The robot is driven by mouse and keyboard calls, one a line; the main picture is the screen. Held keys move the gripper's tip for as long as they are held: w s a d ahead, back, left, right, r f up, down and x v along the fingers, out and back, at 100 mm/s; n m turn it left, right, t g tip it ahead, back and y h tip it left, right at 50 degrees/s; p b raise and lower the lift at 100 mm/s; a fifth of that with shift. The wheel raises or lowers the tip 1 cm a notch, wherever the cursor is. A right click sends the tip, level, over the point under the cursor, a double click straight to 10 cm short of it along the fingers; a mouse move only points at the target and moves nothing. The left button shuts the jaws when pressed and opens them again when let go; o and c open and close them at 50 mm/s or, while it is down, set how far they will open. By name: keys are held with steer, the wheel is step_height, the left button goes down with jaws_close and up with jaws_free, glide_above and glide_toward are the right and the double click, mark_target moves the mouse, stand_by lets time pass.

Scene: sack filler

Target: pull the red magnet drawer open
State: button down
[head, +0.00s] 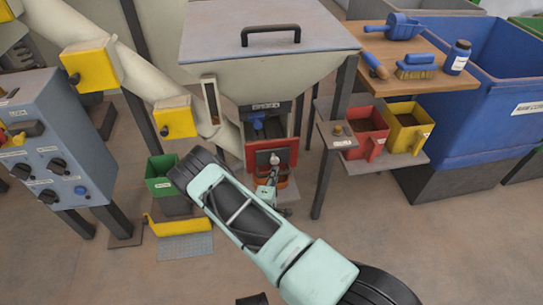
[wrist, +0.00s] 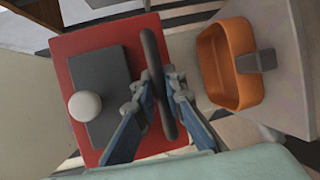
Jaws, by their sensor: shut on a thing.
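The red magnet drawer (head: 290,152) shows below the hopper in the head view, with a dark opening above its front. In the wrist view its red front (wrist: 72,55) carries a dark grey plate (wrist: 105,75), a round white knob (wrist: 85,106) and a dark bar handle (wrist: 150,48). My gripper (wrist: 160,92) is shut on the middle of the handle, one finger on each side. In the head view my gripper (head: 268,180) is small and partly hidden. I cannot tell how far the drawer stands out.
An orange bin (wrist: 208,65) sits close beside the handle in the wrist view. The hopper's dark leg (head: 325,150) stands right of the drawer. Red (head: 360,143) and yellow (head: 409,135) scoop bins sit on a shelf further right. A green bin (head: 160,186) is at left.

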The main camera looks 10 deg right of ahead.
steer(key=s+p, duration=0.1)
steer(key=s, duration=0.4)
steer(key=shift+s+f, duration=0.1)
steer(key=c, duration=2.3)
jaws_free()
steer(key=shift+s, duration=0.1)
steer(key=shift+o, duration=0.2)
